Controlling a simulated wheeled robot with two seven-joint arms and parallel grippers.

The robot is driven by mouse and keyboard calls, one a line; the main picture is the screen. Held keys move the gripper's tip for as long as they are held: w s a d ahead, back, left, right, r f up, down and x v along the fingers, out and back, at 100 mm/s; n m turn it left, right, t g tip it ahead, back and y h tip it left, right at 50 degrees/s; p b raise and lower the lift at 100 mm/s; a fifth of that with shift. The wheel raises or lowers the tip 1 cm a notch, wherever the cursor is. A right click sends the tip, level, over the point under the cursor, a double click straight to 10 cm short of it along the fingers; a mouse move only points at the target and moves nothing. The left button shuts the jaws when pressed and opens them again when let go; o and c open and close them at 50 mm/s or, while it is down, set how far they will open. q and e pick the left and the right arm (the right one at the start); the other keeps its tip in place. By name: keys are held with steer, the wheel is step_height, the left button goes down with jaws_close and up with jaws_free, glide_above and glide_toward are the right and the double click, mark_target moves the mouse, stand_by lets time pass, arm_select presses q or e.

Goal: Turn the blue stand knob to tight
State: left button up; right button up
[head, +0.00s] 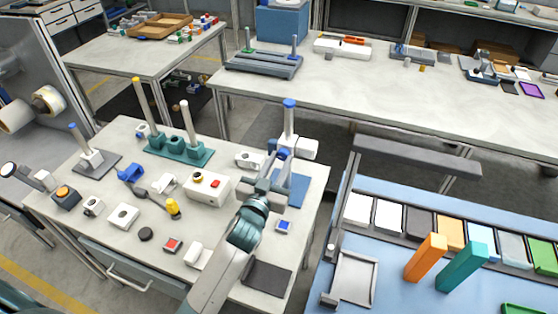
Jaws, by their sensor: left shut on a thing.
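The blue stand has a pale upright post (289,122) with a blue cap and a blue base plate (293,190), near the right edge of the left workbench. A small blue part, apparently its knob (284,153), shows at the lower post. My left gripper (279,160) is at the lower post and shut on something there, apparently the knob. The jaws and wrist hide much of the knob and the stand's foot, so I cannot tell how far it is turned. My right gripper is not in view.
A white box with a red button (207,187) stands left of my gripper. A green base with posts (180,150) is behind it. A dark mat (266,278) lies bare in front. An orange block (426,257) stands on the blue table at right.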

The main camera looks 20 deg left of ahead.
arm_select(q)
steer(key=m+p, duration=0.1)
steer(key=m, duration=0.3)
steer(key=shift+m+p, duration=0.6)
steer(key=shift+m, duration=1.2)
steer(key=o, duration=1.1)
steer(key=shift+c, duration=0.2)
steer(key=shift+s, duration=0.15)
